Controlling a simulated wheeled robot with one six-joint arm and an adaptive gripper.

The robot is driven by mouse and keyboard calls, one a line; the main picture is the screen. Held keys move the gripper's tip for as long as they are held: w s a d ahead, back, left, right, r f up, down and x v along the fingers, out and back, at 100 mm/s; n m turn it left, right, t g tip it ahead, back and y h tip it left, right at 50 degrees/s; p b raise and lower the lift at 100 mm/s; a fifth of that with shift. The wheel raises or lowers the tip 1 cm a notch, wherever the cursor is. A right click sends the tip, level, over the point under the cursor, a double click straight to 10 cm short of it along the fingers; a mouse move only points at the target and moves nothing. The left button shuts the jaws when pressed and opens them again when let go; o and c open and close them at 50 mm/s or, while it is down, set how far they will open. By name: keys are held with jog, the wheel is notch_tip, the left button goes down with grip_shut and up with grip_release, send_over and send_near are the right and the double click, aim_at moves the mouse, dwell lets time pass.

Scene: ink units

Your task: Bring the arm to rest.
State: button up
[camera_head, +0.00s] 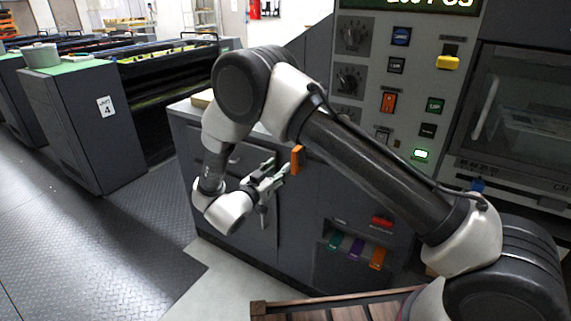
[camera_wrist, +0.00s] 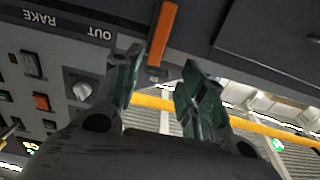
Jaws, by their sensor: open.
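My gripper (camera_head: 270,172) is in front of the grey cabinet, with its jaws pointing up and to the right in the head view. In the wrist view its two fingers (camera_wrist: 158,88) stand apart with nothing between them. An orange handle (camera_head: 296,159) on the machine is close to the fingertips. It also shows in the wrist view (camera_wrist: 162,34), just beyond the fingers, and I see a gap to it there.
The control panel (camera_head: 371,98) carries knobs, buttons and a lit green switch (camera_head: 421,154). A windowed door (camera_head: 520,115) is at the right. Coloured tabs (camera_head: 356,248) sit low on the cabinet. A press unit marked 4 (camera_head: 75,125) stands left. The floor (camera_head: 110,235) at left is clear.

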jog(key=shift+s+a, duration=0.45)
jog(key=shift+s, duration=0.15)
